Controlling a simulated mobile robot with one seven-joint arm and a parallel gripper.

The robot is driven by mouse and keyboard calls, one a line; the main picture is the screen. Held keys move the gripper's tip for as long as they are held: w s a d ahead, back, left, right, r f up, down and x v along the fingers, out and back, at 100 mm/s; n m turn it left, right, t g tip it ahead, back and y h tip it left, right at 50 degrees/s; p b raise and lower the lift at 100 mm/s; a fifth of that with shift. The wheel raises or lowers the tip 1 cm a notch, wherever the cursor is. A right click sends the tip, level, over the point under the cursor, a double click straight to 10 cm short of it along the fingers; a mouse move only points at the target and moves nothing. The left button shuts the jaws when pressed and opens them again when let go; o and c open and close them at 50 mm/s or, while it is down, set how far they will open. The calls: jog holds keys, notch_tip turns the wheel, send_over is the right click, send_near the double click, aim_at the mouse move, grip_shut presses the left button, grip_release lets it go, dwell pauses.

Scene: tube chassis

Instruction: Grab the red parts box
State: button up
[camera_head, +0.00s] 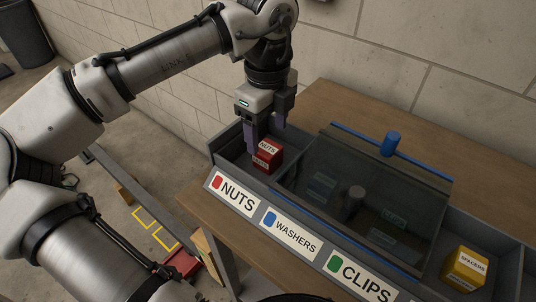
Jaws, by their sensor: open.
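The red parts box (268,153), labelled NUTS, sits in the left end compartment of a grey bin rack, behind the red-marked NUTS label. My gripper (266,143) points down into that compartment. Its fingers are open, at the box's far and left side in the picture. One finger shows at the left and one behind the box's upper right. I cannot tell whether they touch the box or stand fully on both sides of it.
A dark see-through cover (345,205) with a blue handle (390,143) lies over the middle compartments, right of the box. A yellow SPACERS box (464,269) stands at the right. The rack wall (229,172) borders the red box. A block wall (420,70) stands behind the wooden bench (330,100).

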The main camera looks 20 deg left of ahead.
aim_at(267, 148)
jog(key=f, duration=0.3)
jog(key=s+f, duration=0.1)
jog(key=f, duration=0.1)
jog(key=shift+d, duration=0.15)
jog(key=shift+w+f, duration=0.1)
jog(key=shift+f, duration=0.2)
jog(key=shift+c, duration=0.5)
jog(key=shift+r, duration=0.1)
jog(key=c, duration=1)
jog(key=shift+r, duration=0.1)
